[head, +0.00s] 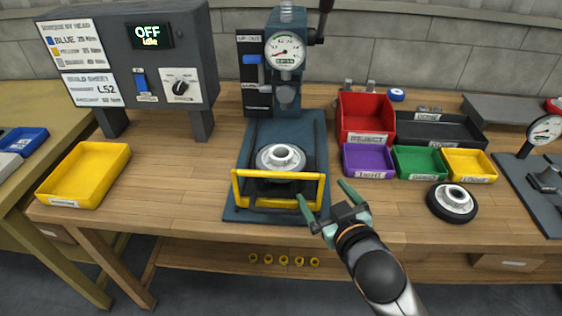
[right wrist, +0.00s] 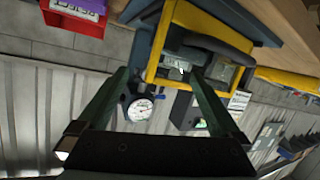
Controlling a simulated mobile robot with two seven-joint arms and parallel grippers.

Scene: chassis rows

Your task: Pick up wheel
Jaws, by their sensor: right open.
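A wheel (head: 452,203) with a black tyre and a silver hub lies flat on the bench, to the right of my right gripper and apart from it. Another silver hub (head: 281,158) sits in the press behind a yellow guard bar (head: 262,204); whether it has a tyre is hard to tell. My right gripper (head: 325,196) is open and empty, just right of the guard bar. Its green fingers also show spread in the right wrist view (right wrist: 158,76), with the yellow guard beyond them. My left gripper is not in view.
Behind the wheel stand a red bin (head: 366,105), a purple bin (head: 368,159), a green bin (head: 419,162) and a yellow bin (head: 470,164). A dial gauge stand (head: 542,150) is at the right. A yellow tray (head: 86,174) is at the left. The bench between gripper and wheel is clear.

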